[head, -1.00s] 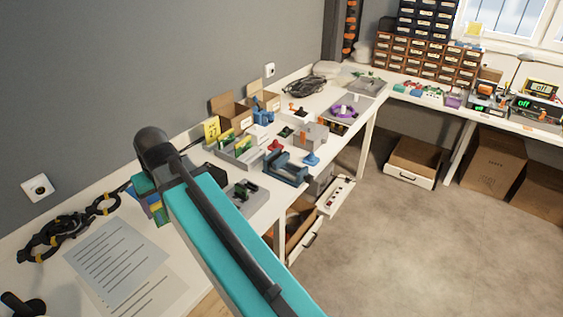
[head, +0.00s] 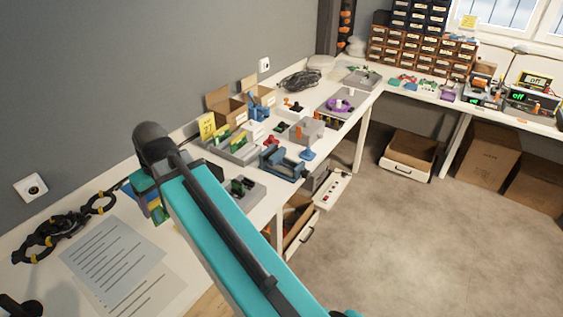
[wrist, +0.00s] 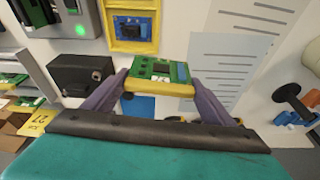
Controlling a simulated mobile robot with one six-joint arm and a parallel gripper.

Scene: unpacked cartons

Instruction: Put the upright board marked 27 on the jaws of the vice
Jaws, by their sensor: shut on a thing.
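My gripper (wrist: 158,82) has two purple fingers, shut on a green circuit board (wrist: 163,70) with a yellow front edge in the wrist view. No number on this board is readable. A yellow card marked 27 (wrist: 40,121) shows at the left of the wrist view; it also stands by the rack in the head view (head: 207,126). The blue-grey vice (head: 284,164) sits near the front edge of the bench in the head view. The vice is not identifiable in the wrist view. My gripper and the held board are hidden in the head view.
A grey rack with upright boards (head: 232,149) stands left of the vice. A grey block with dark parts (head: 243,191) lies in front. Open cartons (head: 222,105) stand behind by the wall. Printed sheets (head: 112,262) lie at the left on the bench.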

